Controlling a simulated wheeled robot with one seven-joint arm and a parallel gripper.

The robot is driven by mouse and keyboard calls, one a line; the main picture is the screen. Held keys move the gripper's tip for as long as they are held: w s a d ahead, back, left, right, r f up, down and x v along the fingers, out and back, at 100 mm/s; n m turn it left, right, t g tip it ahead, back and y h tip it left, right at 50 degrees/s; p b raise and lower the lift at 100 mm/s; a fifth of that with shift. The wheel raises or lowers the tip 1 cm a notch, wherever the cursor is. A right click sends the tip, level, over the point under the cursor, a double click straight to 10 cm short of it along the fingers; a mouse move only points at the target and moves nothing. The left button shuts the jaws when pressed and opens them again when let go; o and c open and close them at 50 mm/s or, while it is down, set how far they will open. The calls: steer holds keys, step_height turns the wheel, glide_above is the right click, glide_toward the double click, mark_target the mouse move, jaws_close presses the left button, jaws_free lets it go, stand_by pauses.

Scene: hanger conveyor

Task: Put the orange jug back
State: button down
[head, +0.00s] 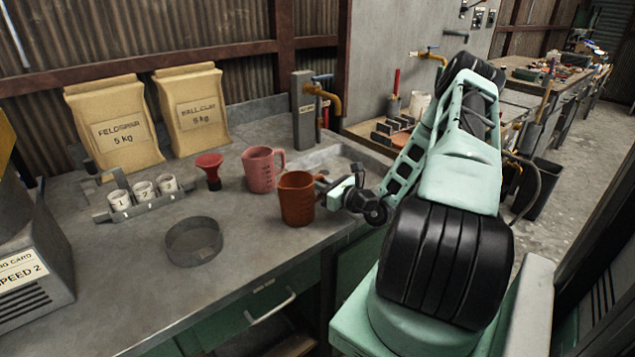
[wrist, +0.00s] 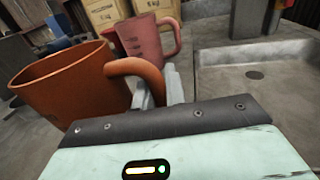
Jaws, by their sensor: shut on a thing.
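The orange jug (head: 297,203) is upright at the right part of the grey bench, near the sink edge. In the head view I cannot tell whether its base touches the bench. My gripper (head: 326,187) is at its right side. In the wrist view the orange jug (wrist: 62,88) fills the left, its handle reaching right to my gripper (wrist: 158,88). The jaws are shut on the handle, which partly hides between the fingers. The inside of the jug is only partly seen.
A pink jug (head: 261,169) stands close behind the orange one. A red funnel (head: 210,170), numbered cups in a rack (head: 142,199) and a round grey dish (head: 194,242) are to the left. Paper sacks (head: 115,124) stand behind. A sink (head: 341,158) lies behind right. The front middle bench is clear.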

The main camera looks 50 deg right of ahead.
steer(key=shift+f, duration=0.1)
steer(key=c, duration=1.4)
jaws_free()
steer(key=shift+c, duration=0.2)
steer(key=shift+r, duration=0.25)
steer(key=s+b, duration=0.1)
steer(key=s, duration=0.3)
steer(key=s+b, duration=0.1)
steer(key=s, duration=0.7)
steer(key=shift+a+f+b, duration=0.1)
steer(key=shift+a+b, duration=0.15)
steer(key=shift+b, duration=0.15)
